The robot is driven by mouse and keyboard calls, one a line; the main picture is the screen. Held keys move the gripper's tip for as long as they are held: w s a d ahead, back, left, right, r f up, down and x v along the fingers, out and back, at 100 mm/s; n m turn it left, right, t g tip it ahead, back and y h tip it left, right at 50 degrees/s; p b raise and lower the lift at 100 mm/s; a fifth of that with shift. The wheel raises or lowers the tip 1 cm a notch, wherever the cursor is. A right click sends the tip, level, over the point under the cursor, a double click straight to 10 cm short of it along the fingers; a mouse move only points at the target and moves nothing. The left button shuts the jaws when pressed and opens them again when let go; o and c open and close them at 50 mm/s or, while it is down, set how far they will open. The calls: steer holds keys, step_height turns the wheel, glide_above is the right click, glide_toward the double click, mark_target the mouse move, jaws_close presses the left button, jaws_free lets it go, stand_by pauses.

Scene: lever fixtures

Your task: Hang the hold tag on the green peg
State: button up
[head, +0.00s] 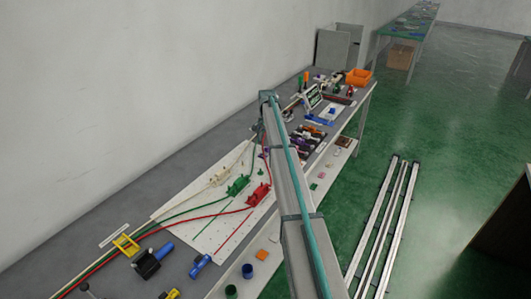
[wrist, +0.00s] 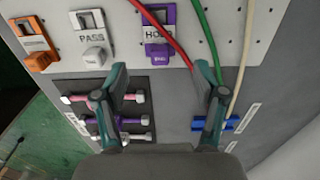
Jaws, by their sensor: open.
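The hold tag (wrist: 157,34) shows in the wrist view at the top centre, a pale plate lettered HOLD in a purple fixture. The fixture has a purple block below the plate. My gripper (wrist: 162,76) is open, its two teal fingers apart below the tag. Nothing shows between the fingertips. I cannot make out a green peg in the wrist view. In the head view my arm reaches over the bench and hides the tag area and my gripper.
A white PASS tag (wrist: 92,36) and an orange-framed tag (wrist: 36,42) stand left of the hold tag. A dark rack (wrist: 85,85) with pink, purple and white pegs lies below. Red, green and cream cables run across the pegboard (head: 205,205). An orange bin (head: 359,77) stands farther along.

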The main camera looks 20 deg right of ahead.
mark_target(267, 147)
step_height(267, 147, down, 5)
steer(key=shift+r+p, duration=0.1)
steer(key=shift+p, duration=0.85)
steer(key=c, duration=0.9)
